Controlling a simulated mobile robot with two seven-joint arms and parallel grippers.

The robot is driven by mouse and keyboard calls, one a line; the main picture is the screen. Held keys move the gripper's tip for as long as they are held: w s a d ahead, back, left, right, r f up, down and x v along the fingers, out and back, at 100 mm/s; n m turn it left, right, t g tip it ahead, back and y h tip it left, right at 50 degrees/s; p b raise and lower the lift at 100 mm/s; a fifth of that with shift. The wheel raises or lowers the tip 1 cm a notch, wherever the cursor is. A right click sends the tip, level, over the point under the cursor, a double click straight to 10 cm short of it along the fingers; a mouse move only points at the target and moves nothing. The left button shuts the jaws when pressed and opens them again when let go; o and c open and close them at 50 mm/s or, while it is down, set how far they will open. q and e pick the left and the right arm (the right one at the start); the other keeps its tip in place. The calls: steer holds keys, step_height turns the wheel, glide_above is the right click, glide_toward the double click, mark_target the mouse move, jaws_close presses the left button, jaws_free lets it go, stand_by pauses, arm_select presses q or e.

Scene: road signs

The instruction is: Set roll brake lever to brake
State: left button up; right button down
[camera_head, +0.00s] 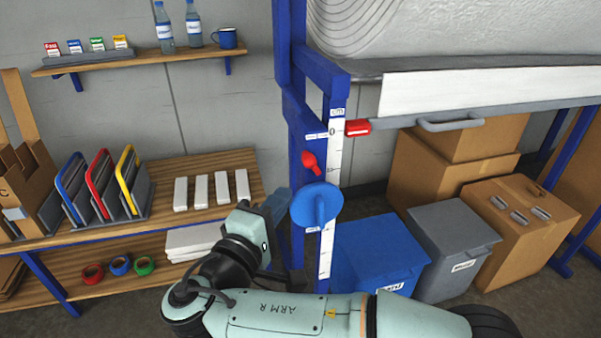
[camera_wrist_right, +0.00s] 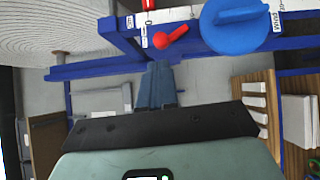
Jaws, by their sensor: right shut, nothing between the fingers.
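The red lever (camera_head: 312,163), the likely roll brake lever, is on the blue upright post. Its rounded end is up and its narrower arm slants down toward the blue knob. A white label (camera_head: 316,135) is above it, too small to read surely. The lever also shows at the top of the right wrist view (camera_wrist_right: 172,37). My right gripper (camera_head: 277,202) is shut and empty, below and left of the lever in the head view, apart from it. Its fingers (camera_wrist_right: 160,78) point toward the post in the wrist view. My left gripper is not in view.
A round blue knob (camera_head: 317,204) sticks out of the post just below the lever. A wooden bench (camera_head: 205,168) stands left. Blue and grey bins (camera_head: 375,250) and cardboard boxes stand right.

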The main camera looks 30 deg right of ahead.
mark_target(313, 163)
steer(key=x, duration=0.8)
steer(key=shift+w+d, duration=0.25)
steer(key=shift+s+d+r+m+g+y+p, duration=0.1)
steer(key=shift+d+r+m+g+y+p, duration=0.2)
steer(key=shift+r+m+y+p, duration=0.15)
steer(key=shift+d, duration=0.1)
steer(key=shift+s+d+r+m+g+y, duration=0.15)
steer(key=shift+d+r+m+y, duration=0.15)
steer(key=shift+d+m+y, duration=0.25)
steer(key=shift+s+d+r+m+g+y, duration=0.1)
steer(key=shift+d+r+m+g+y, duration=0.15)
steer(key=shift+m, duration=0.35)
steer(key=y, duration=0.1)
steer(key=d+m+y, duration=0.2)
steer(key=shift+s+d+r+p, duration=0.2)
steer(key=shift+s+r+p, duration=0.05)
steer(key=shift+r+p, duration=0.1)
steer(key=shift+r, duration=0.1)
